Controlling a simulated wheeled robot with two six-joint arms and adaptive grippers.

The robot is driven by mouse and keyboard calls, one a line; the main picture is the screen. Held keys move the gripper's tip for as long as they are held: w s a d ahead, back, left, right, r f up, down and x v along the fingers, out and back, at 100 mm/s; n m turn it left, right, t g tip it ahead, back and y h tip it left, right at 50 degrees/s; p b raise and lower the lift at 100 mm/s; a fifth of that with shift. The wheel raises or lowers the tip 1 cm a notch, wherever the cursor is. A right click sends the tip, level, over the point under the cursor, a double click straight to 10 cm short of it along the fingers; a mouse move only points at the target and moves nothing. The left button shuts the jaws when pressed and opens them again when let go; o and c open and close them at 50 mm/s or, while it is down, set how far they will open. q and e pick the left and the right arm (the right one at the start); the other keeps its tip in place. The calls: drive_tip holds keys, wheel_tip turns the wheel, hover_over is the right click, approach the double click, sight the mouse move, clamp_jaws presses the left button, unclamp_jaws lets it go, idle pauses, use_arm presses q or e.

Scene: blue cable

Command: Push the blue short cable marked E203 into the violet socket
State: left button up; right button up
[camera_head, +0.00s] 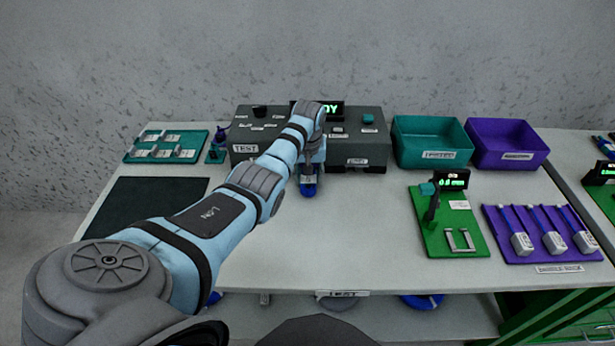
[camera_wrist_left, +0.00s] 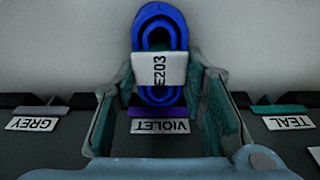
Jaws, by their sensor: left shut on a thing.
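The blue short cable (camera_wrist_left: 160,27) is a small coiled bundle with a white label reading E203. In the left wrist view it lies between the two fingers of my left gripper (camera_wrist_left: 163,92), which is shut on it. In the head view the cable (camera_head: 309,190) hangs at the front of the dark test box. The violet socket (camera_wrist_left: 122,112) shows only as a violet strip above its VIOLET label, directly by the cable's end. Whether the plug is inside the socket is hidden. My left gripper (camera_head: 309,172) is largely covered by my arm. My right gripper is not in view.
The dark test box (camera_head: 370,140) stands at the back; GREY and TEAL labels flank the violet one. A teal bin (camera_head: 430,155) and violet bin (camera_head: 510,157) stand right of it. A green fixture (camera_head: 440,238) and violet cable tray (camera_head: 505,255) lie front right. The table's middle is clear.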

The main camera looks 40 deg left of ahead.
use_arm(q)
drive_tip(key=shift+w+a, duration=0.1)
drive_tip(key=shift+w, duration=0.05)
drive_tip(key=o, duration=1.2)
drive_tip(key=shift+o, duration=0.2)
wheel_tip(320, 180, up, 8)
drive_tip(key=p, duration=0.8)
drive_tip(key=shift+r+p, duration=0.15)
drive_tip(key=shift+p, duration=0.25)
